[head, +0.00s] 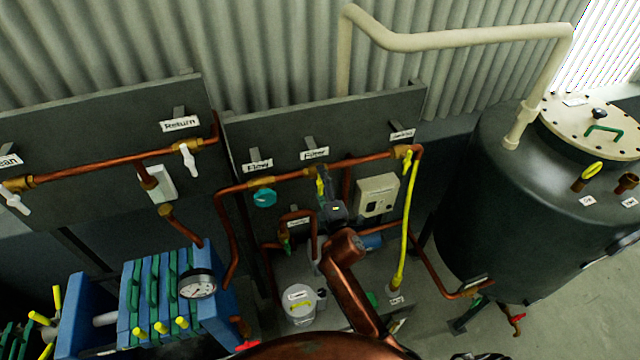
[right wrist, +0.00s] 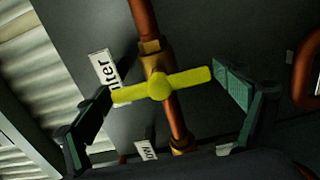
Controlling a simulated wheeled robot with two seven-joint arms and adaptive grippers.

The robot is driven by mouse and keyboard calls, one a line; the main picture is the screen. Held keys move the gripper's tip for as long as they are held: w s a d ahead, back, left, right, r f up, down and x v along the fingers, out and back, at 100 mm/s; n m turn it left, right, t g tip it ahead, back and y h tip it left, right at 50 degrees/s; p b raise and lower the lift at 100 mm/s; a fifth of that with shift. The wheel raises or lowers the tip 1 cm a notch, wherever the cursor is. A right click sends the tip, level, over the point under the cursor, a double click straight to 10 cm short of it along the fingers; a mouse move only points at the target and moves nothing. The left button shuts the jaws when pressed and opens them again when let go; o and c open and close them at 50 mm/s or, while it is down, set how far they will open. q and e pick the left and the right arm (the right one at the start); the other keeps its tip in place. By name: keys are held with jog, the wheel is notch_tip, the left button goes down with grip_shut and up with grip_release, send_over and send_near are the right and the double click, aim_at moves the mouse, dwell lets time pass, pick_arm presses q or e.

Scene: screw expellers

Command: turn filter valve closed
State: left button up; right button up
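The filter valve has a yellow bar handle (head: 320,186) on a copper pipe under the "Filter" label (head: 314,154). In the right wrist view the yellow handle (right wrist: 160,85) lies across the pipe, roughly at right angles to it. My right gripper (head: 331,203) is at the valve, partly covering it in the head view. In the right wrist view its fingers (right wrist: 163,84) are spread wide, one near each end of the handle. The left end nearly meets a finger; I cannot tell if they touch. My left gripper is not in view.
Beside the filter valve are the teal "Flow" knob (head: 264,198), a beige box (head: 378,195) and a yellow vertical pipe (head: 407,225). A blue plate filter with a gauge (head: 197,284) stands at lower left. A dark tank (head: 480,190) stands at right.

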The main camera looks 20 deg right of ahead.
jog(key=shift+o, duration=0.6)
jog(key=shift+s, duration=0.15)
jog(key=s, duration=1.1)
jog(key=shift+s+d, duration=0.15)
jog(key=shift+s, duration=0.2)
